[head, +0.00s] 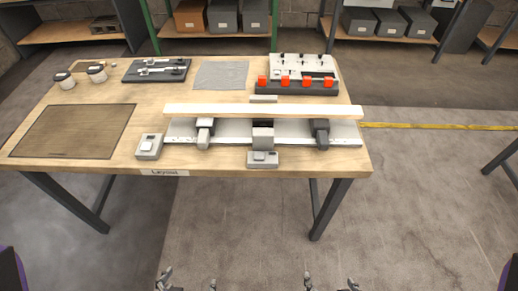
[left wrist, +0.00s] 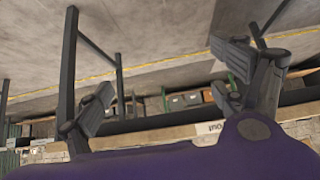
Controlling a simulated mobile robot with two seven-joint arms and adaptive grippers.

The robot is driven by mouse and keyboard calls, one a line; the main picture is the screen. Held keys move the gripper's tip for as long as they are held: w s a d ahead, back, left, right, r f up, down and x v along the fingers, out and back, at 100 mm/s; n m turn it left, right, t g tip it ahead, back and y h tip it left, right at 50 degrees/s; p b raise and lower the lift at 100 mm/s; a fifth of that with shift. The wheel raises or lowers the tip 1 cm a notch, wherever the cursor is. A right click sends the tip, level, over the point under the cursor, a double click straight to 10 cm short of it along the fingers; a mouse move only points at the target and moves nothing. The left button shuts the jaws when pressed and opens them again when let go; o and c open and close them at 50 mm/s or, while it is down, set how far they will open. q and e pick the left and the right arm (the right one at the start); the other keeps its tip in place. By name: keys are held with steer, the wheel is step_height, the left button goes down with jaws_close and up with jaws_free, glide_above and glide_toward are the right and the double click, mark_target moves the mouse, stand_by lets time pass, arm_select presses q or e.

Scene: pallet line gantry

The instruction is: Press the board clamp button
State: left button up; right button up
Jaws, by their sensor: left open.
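A long pale board (head: 262,111) lies across a metal clamp fixture (head: 225,132) at the front right of the wooden table. Two small grey boxes with light tops, which look like button boxes, are by it: one box (head: 149,147) at the fixture's left end and one box (head: 262,159) at the table's front edge. I cannot tell which is the board clamp button. My left gripper (head: 188,284) is open and empty, low in front of the table; its spread fingers show in the left wrist view (left wrist: 165,90). My right gripper (head: 330,284) is also open and empty, away from the table.
Shelves stand behind. The floor before the table is clear.

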arm_select(q)
steer(key=shift+c, duration=0.4)
